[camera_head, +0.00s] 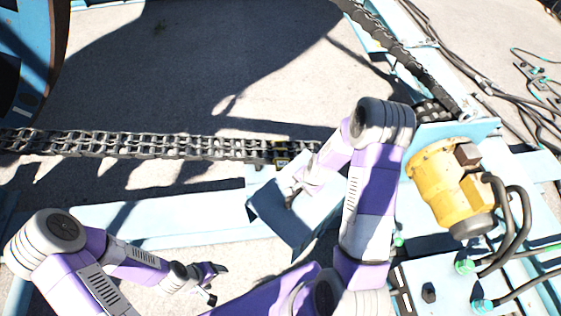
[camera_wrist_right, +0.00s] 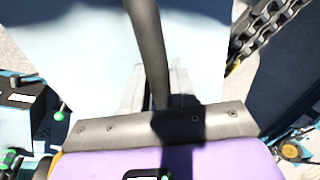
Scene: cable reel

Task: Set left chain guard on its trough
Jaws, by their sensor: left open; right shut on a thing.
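A light blue sheet-metal piece, which looks like the chain guard (camera_head: 297,232), is tilted below the chain's right end in the head view. My right gripper (camera_head: 292,194) is shut on its dark handle. In the right wrist view the dark handle bar (camera_wrist_right: 147,45) runs between the fingers of my right gripper (camera_wrist_right: 155,85), and the guard's pale face (camera_wrist_right: 80,50) fills the upper picture. A thick roller chain (camera_head: 140,145) runs across the left half of the head view. My left gripper (camera_head: 213,280) is open and empty, lower left of the guard. Which part is the trough I cannot tell.
A light blue beam (camera_head: 165,221) lies below the chain. A yellow motor (camera_head: 449,186) with black hoses stands at the right. A second dark chain (camera_head: 405,60) slopes at the upper right. A blue reel rim (camera_head: 32,60) is at the upper left. Bare ground lies behind the chain.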

